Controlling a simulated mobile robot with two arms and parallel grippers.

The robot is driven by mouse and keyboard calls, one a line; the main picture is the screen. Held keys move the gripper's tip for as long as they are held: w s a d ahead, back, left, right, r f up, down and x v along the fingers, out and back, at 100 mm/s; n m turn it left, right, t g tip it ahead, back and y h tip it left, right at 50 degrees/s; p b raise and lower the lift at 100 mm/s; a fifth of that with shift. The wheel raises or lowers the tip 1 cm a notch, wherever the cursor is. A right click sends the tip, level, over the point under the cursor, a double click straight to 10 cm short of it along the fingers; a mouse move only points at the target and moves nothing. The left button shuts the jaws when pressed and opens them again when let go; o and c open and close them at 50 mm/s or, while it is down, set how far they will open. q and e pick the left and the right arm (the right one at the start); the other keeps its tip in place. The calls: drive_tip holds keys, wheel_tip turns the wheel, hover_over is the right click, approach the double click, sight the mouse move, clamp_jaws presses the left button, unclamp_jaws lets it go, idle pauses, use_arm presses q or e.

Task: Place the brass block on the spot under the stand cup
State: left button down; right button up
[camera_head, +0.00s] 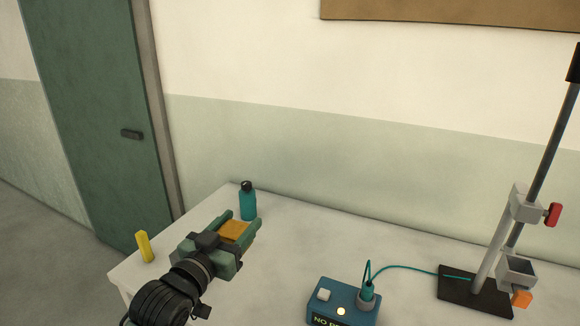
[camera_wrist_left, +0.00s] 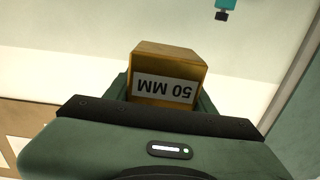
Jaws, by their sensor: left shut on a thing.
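My left gripper (camera_head: 240,231) is shut on the brass block (camera_head: 236,230), over the left part of the table. In the left wrist view the brass block (camera_wrist_left: 166,70) sits between the fingers, with a "50 MM" label that reads upside down. The stand (camera_head: 490,250) is at the right of the head view, with a dark base, a tilted rod and a clamp with a red knob. A small grey cup (camera_head: 516,271) is low on it, with an orange piece (camera_head: 521,299) beside it. I cannot make out a spot under the cup.
A teal bottle (camera_head: 248,202) stands just behind my left gripper. A yellow object (camera_head: 145,246) stands near the table's left edge. A blue box (camera_head: 343,302) with a teal cable to the stand sits at the front middle. The table (camera_head: 330,235) is clear between bottle and stand.

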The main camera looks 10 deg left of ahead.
use_arm(q)
drive_tip(key=s+a+f+n+y, duration=0.1)
drive_tip(key=s+f+n+y, duration=0.2)
drive_tip(key=s, duration=0.5)
drive_tip(key=s+a+f+y, duration=0.2)
drive_tip(key=s+f, duration=0.3)
drive_tip(key=s, duration=0.2)
drive_tip(key=w+d+r+m+h, duration=0.1)
drive_tip(key=w+r, duration=0.1)
drive_tip(key=w, duration=0.3)
drive_tip(key=w+d+r+m+h, duration=0.1)
drive_tip(key=w+r+h, duration=0.1)
drive_tip(key=w+r, duration=0.1)
drive_tip(key=w+d+r+m+h, duration=0.1)
drive_tip(key=w+r+h, duration=0.1)
drive_tip(key=w, duration=0.4)
drive_tip(key=shift+w+r, duration=0.35)
drive_tip(key=shift+r, duration=0.25)
drive_tip(key=shift+w+r, duration=0.4)
drive_tip(key=shift+w, duration=0.05)
drive_tip(key=shift+f, duration=0.1)
